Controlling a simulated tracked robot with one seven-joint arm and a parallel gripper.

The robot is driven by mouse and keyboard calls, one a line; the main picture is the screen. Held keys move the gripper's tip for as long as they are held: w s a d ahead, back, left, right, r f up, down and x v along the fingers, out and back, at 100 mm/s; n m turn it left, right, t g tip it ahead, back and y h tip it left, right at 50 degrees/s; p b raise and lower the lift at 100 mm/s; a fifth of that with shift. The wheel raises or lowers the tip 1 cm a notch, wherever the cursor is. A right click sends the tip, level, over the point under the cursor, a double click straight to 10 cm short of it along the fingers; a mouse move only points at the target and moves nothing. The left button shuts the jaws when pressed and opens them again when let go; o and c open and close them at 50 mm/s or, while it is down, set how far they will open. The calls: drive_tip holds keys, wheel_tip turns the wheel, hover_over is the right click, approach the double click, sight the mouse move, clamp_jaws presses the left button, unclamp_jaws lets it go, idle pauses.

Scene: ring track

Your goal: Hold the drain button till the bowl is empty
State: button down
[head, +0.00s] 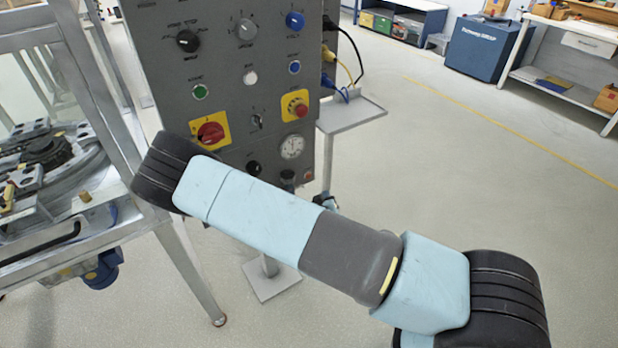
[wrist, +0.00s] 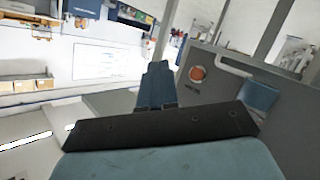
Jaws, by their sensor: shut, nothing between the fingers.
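A grey control panel (head: 225,60) stands ahead with knobs and buttons on its face. In the wrist view, a round orange-red button (wrist: 198,74) sits on a grey panel face, with small unreadable marks below it. My gripper (wrist: 158,68) is shut and empty; its blue fingers point up the picture, left of that button and apart from it in the picture. In the head view my arm hides most of the gripper. A blue-grey piece (wrist: 262,95) sits below a grey pipe, right of the button; I cannot tell whether it is the bowl. No liquid level is visible.
The panel also carries a red knob on yellow (head: 210,132), a red button on yellow (head: 295,104) and a white gauge (head: 291,147). A metal frame with a round track (head: 60,195) stands at left. A small shelf (head: 352,112) juts out right. Open floor lies right.

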sight(308, 176)
drive_tip(key=w+a, duration=0.4)
drive_tip(key=w, duration=0.2)
idle(0.3)
drive_tip(key=shift+w+a, duration=0.15)
idle(1.9)
drive_tip(key=shift+w+a+r, duration=0.1)
drive_tip(key=shift+w+a, duration=0.05)
drive_tip(key=shift+w, duration=0.05)
drive_tip(key=shift+w+a, duration=0.1)
drive_tip(key=shift+w, duration=0.05)
idle(0.5)
